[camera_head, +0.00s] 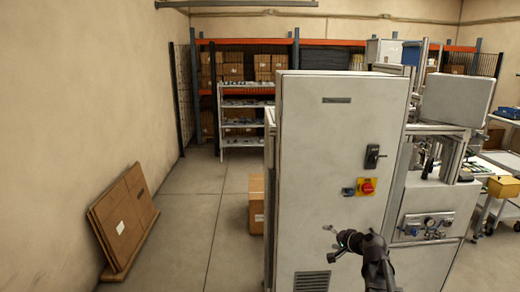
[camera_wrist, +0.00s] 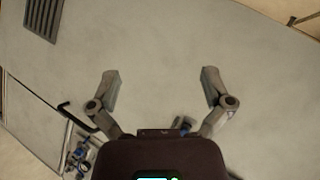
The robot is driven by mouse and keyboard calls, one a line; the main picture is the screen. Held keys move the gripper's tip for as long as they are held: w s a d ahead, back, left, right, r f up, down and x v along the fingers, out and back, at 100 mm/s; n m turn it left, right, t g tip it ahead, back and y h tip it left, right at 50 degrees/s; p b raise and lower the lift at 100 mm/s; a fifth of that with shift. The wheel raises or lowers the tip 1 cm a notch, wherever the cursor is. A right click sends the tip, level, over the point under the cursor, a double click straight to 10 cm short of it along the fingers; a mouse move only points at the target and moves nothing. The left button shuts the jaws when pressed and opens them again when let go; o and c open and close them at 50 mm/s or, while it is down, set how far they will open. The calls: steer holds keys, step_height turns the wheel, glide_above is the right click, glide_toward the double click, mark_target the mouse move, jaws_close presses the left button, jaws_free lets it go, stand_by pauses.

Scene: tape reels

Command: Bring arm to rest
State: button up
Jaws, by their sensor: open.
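My gripper (camera_head: 331,240) is at the lower middle of the head view, in front of the large white cabinet (camera_head: 325,120). In the wrist view my gripper (camera_wrist: 160,88) has its two fingers spread wide apart, with nothing between them. Behind the fingers the wrist view shows the pale panel of the cabinet (camera_wrist: 150,45). Part of my dark arm shows at the bottom of the head view. No tape reel can be made out in either view.
The cabinet carries a red-and-yellow switch (camera_head: 366,187) and a vent (camera_head: 312,281). Flattened cardboard (camera_head: 125,218) leans on the left wall. A cardboard box (camera_head: 257,205) stands beside the cabinet. Shelving (camera_head: 246,103) is behind.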

steer(key=s+a+f+n+g+h, duration=0.1)
steer(key=s+a+f+n+g, duration=0.45)
steer(key=s+a+f, duration=0.35)
steer(key=s+d+f+n+g+h, duration=0.1)
steer(key=s+n+g+h, duration=0.2)
steer(key=s, duration=1)
steer(key=shift+s+d+f+g+h, duration=0.2)
steer(key=shift+s+g+h, duration=0.15)
steer(key=shift+g+h, duration=0.85)
